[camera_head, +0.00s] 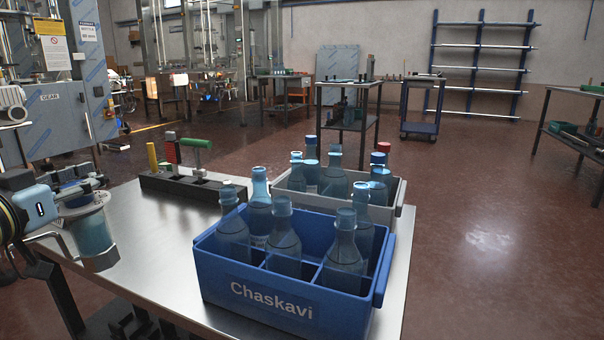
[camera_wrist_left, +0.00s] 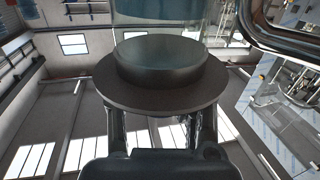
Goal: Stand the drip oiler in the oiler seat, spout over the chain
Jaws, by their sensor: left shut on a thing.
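The drip oiler (camera_head: 92,232), with a clear bluish reservoir, shows at the left edge of the head view, beside the table's left edge. My left gripper (camera_head: 80,190) is shut on it, near the wider rim at its top. In the left wrist view a dark round disc of the oiler (camera_wrist_left: 160,85) lies across my fingers (camera_wrist_left: 155,135), with the clear reservoir beyond it. The wire loop beside the reservoir hangs at its left. I cannot make out the oiler seat or the chain. My right gripper is not in view.
A steel table (camera_head: 150,235) holds a blue crate (camera_head: 215,275) marked "Chaskavi" with several bottles, a grey crate (camera_head: 398,205) with more bottles, and a dark tool rack (camera_head: 165,185). The table's left part is clear. Machines (camera_head: 65,110) stand behind left.

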